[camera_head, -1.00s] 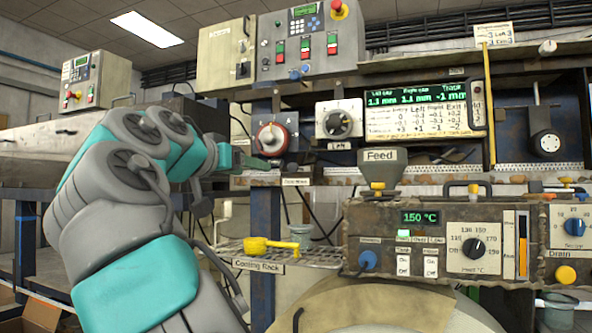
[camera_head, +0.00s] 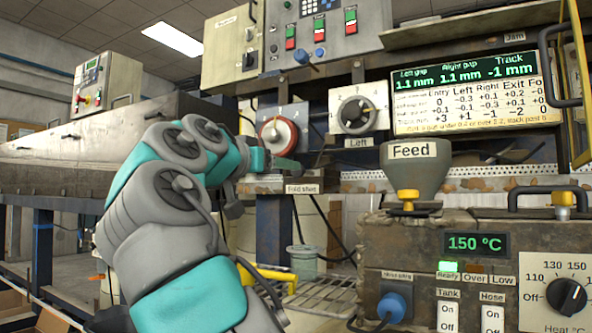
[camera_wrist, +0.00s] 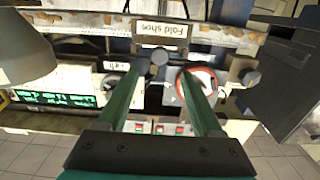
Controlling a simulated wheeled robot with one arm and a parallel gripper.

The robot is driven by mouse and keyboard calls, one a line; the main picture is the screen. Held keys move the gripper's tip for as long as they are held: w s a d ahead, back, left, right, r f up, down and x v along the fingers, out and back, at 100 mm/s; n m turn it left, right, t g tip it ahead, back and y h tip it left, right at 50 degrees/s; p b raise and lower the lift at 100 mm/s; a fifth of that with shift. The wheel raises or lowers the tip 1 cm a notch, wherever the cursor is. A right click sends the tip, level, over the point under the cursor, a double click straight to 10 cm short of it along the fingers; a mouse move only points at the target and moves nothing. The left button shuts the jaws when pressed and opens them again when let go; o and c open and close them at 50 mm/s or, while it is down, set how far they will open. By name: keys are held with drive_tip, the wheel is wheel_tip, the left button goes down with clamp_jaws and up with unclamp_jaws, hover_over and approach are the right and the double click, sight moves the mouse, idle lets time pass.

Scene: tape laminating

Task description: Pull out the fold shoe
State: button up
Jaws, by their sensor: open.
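The "Fold shoe" label (camera_head: 302,188) is on the machine's front ledge. It also shows upside down in the wrist view (camera_wrist: 162,29). In the wrist view a grey round knob (camera_wrist: 159,57) is close by this label, between my two green fingertips. My gripper (camera_wrist: 160,68) is open, with one finger on each side of the knob; I cannot tell whether they touch it. In the head view my gripper (camera_head: 286,164) is at the ledge, just below the red dial (camera_head: 278,134). The fold shoe's body cannot be made out.
The Feed funnel (camera_head: 413,170) and the heater box (camera_head: 470,250) at 150 °C stand to the right. The gap display (camera_head: 463,90) reads 1.1, 1.1 and -1 mm. A wire rack (camera_head: 320,297) with a yellow-handled thing lies below.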

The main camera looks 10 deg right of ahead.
drive_tip(key=p+x, duration=0.1)
drive_tip(key=x, duration=0.5)
drive_tip(key=shift+w+d, duration=0.2)
drive_tip(key=shift+w, duration=0.05)
drive_tip(key=shift+c, duration=0.2)
clamp_jaws()
idle(1.0)
